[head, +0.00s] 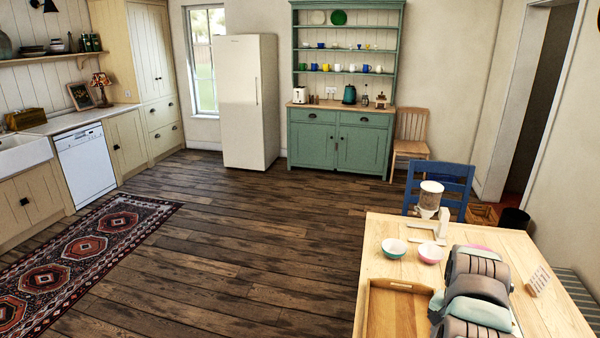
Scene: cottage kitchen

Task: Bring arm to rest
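My gripper's fingers cannot be made out in the head view. A bulky grey, ribbed and rounded form (476,288) lies over the right part of the wooden table (545,312). It may be part of my arm, but I cannot tell for sure. It hides part of the tabletop behind it. No held object can be seen.
On the table are a wooden tray (397,287), a teal bowl (394,249), a pink bowl (430,254), a white dispenser (430,197) and a small card (538,280). A blue chair (455,183) stands behind. The wooden floor (250,240) is open.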

